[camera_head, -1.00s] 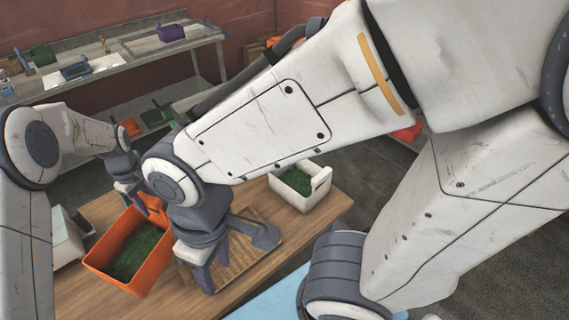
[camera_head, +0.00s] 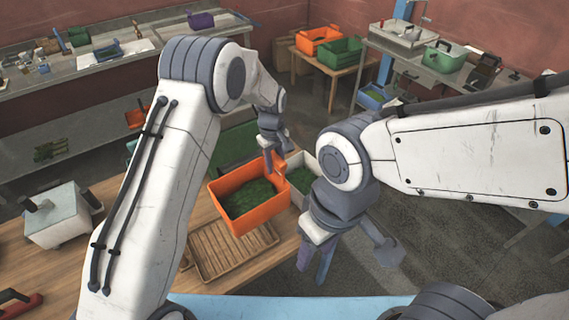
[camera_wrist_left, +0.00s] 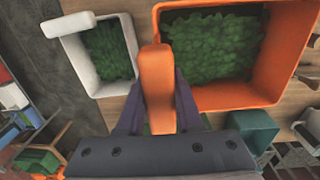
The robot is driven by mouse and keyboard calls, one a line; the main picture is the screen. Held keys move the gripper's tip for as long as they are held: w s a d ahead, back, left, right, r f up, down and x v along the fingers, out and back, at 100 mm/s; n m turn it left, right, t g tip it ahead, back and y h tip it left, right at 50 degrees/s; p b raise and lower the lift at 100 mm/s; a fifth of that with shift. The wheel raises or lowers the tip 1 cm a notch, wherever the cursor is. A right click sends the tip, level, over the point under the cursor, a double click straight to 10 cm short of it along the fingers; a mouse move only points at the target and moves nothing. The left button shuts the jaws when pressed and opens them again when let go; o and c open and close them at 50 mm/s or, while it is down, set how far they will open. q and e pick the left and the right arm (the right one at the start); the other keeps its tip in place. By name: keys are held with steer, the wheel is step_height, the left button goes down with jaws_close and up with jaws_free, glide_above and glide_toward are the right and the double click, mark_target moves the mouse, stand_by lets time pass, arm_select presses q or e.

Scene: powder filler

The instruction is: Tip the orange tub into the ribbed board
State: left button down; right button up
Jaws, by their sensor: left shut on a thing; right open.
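The orange tub (camera_head: 243,217) holds a green leafy-looking fill and shows nearly level in the head view, behind and partly over the ribbed board. My left gripper (camera_head: 274,150) is shut on the tub's orange handle, at its far right side; the left wrist view shows the fingers on both sides of the handle (camera_wrist_left: 157,85). The ribbed wooden board (camera_head: 222,256) lies on the table, its back part hidden by the tub. My right gripper (camera_head: 345,255) is open and empty, to the right of the board, near the table's right edge.
A white tub (camera_head: 305,172) with green fill stands just right of the orange tub, partly hidden. A white box with dark handles (camera_head: 58,222) stands at the table's left. A red-handled item (camera_head: 16,303) lies at front left.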

arm_select(q)
steer(key=shift+s+a+r+t+h, duration=0.2)
steer(key=shift+a+r+h, duration=0.1)
steer(key=shift+r, duration=0.2)
steer(key=shift+s+a+r+t+h, duration=0.2)
steer(key=shift+a+r+h, duration=0.1)
steer(key=shift+r, duration=0.2)
steer(key=shift+s+a+r+t+h, duration=0.1)
steer(key=shift+a+r+t+h, duration=0.15)
steer(key=shift+r, duration=0.25)
steer(key=s+a+r+t+h+b, duration=0.55)
steer(key=a+r+h+b, duration=0.2)
steer(key=b, duration=0.65)
steer(key=s+a+f+t+h+b, duration=0.25)
steer(key=s+a+h+b, duration=0.35)
steer(key=b, duration=0.9)
step_height(320, 180, up, 8)
steer(key=w+y+p, duration=0.1)
steer(key=y+p, duration=0.1)
steer(key=p, duration=0.3)
steer(key=shift+a+p, duration=0.3)
steer(key=shift+f, duration=0.1)
